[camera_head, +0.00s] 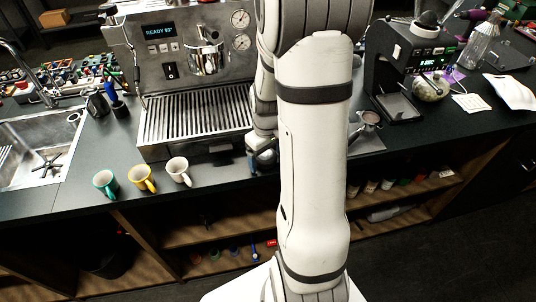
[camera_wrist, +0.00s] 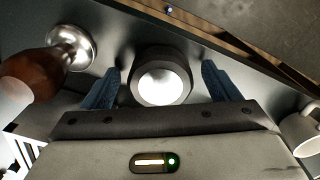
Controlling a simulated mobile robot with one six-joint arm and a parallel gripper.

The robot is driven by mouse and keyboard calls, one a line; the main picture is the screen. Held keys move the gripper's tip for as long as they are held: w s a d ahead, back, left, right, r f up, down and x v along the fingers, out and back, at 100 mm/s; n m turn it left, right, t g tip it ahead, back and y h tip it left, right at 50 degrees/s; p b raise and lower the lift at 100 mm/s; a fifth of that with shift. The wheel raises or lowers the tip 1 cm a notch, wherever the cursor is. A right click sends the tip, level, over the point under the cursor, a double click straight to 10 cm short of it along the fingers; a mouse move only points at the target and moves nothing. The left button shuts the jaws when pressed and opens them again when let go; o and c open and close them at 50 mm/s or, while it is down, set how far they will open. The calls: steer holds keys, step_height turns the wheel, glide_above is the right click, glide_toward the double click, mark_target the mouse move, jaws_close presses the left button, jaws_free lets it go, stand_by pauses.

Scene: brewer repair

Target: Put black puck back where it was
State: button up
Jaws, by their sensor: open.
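The black puck (camera_wrist: 140,92), a short round black piece with a bright, shiny top, stands on the dark counter in the wrist view. My gripper (camera_wrist: 160,72) is open, its two blue fingers on either side of the puck with a gap at each side. In the head view my gripper (camera_head: 262,158) is low at the counter's front, just right of the espresso machine's drip tray. The puck cannot be made out there; my arm covers much of that spot.
A tamper with a brown handle (camera_wrist: 28,77) and metal base is close to the left finger. A white cup (camera_wrist: 300,130) is at right; in the head view white (camera_head: 178,170), yellow (camera_head: 142,178) and green (camera_head: 106,183) cups line the front edge. The espresso machine (camera_head: 180,60) stands behind.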

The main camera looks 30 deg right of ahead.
mark_target(267, 156)
steer(key=shift+r, duration=0.1)
step_height(267, 156, up, 12)
steer(key=s+a+r+m+t, duration=0.2)
steer(key=s+a+r, duration=0.4)
steer(key=s+a, duration=0.6)
steer(key=shift+t, duration=0.6)
steer(key=shift+s, duration=0.1)
steer(key=shift+c, duration=0.3)
